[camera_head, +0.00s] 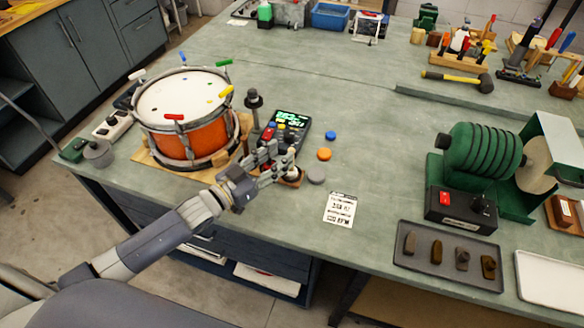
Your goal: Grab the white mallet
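My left gripper (279,163) reaches in from the left over the bench's front edge, just right of the drum. Its fingers are beside a small upright, pale-headed piece (291,152) on a wooden base (291,182). This may be the white mallet, but the fingers cover much of it. I cannot tell whether they are open or shut on it. A dark-headed upright piece (254,101) stands behind the gripper. My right gripper is not in view.
A dark device with a green display (291,118) lies behind the gripper. A grey tray (425,270) and green machine (485,150) stand farther right. The bench middle is mostly clear.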

